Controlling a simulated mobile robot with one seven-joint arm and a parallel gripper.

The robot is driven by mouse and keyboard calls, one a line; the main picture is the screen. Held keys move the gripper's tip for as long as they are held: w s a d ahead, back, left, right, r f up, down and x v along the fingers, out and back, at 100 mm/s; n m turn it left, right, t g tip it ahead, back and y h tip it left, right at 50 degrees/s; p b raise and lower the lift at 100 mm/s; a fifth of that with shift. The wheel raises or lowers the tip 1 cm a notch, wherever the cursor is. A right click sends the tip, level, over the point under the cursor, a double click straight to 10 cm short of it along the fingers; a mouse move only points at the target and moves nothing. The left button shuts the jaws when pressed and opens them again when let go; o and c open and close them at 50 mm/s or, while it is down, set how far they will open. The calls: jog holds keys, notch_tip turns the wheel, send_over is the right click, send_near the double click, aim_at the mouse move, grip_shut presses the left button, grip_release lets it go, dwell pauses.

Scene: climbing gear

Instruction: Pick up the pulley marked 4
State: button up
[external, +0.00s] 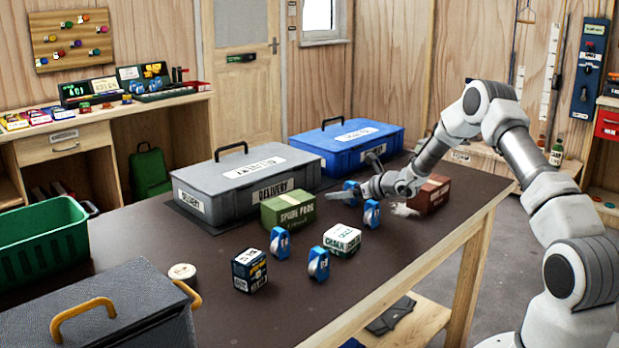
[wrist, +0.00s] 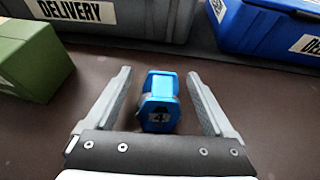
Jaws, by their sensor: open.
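The pulley marked 4 (wrist: 158,112) is blue with a white number label, and stands on the dark table top. In the wrist view it sits between the two grey fingers of my gripper (wrist: 165,78), with a gap on each side. My gripper is open and holds nothing. In the external view my gripper (external: 350,177) is low over the far part of the table, and a blue pulley (external: 351,187) shows partly hidden among its fingers. Other blue pulleys stand nearer: one just in front of my gripper (external: 371,213), and two further left (external: 280,243) (external: 318,263).
A grey delivery case (external: 205,207) and a blue case (external: 312,158) stand behind. A green box (external: 288,210) is left of my gripper and a brown-red box (external: 430,195) right. A white box (external: 342,239) and a dark box (external: 249,271) stand nearer.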

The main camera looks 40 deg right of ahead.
grip_shut()
jog(key=shift+r, duration=0.15)
